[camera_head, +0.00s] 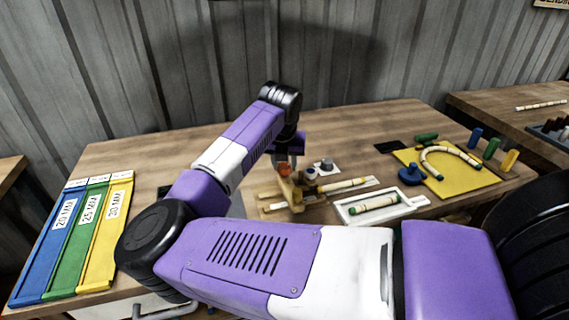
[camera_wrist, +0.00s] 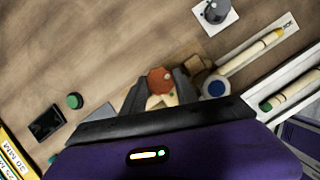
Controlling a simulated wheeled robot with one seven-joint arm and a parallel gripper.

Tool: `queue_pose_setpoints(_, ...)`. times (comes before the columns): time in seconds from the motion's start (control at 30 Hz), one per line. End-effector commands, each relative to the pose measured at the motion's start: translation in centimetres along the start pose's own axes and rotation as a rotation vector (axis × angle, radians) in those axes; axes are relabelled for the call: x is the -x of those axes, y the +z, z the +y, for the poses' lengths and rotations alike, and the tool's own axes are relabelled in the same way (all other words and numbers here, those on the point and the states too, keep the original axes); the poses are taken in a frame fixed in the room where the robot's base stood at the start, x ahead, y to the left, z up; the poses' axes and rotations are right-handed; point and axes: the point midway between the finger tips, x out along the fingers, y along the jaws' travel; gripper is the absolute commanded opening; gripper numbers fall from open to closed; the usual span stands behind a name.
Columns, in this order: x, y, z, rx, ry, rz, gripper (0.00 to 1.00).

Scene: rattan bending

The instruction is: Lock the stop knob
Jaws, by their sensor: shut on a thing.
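An orange-red faceted knob (camera_wrist: 160,80), which I take for the stop knob, sits on a pale wooden fixture. In the head view the knob (camera_head: 284,168) is small and partly hidden by my gripper. My gripper (camera_wrist: 160,88) points down at it, with one dark finger on each side, and is shut on it. The wooden fixture (camera_head: 291,195) stands on the table. A rattan piece (camera_head: 343,185) lies to the right of the fixture, along a pale strip. A blue round cap (camera_wrist: 216,87) shows right of the knob in the wrist view.
A white tray (camera_head: 410,205) holds another rattan piece. A yellow board (camera_head: 466,180) carries a bent rattan and a blue peg. Blue, green and yellow sorting slots (camera_head: 95,235) lie at the left. A grey knob (camera_wrist: 214,11) and a green button (camera_wrist: 74,101) are nearby.

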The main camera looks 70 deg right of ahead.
Motion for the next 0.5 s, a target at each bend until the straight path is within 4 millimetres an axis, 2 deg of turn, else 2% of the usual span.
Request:
queue_pose_setpoints(0.27, -0.20, -0.05, 0.12, -0.074, -0.029, -0.002, 0.00)
queue_pose_setpoints(0.5, -0.37, -0.09, 0.29, -0.238, -0.096, -0.001, 0.00)
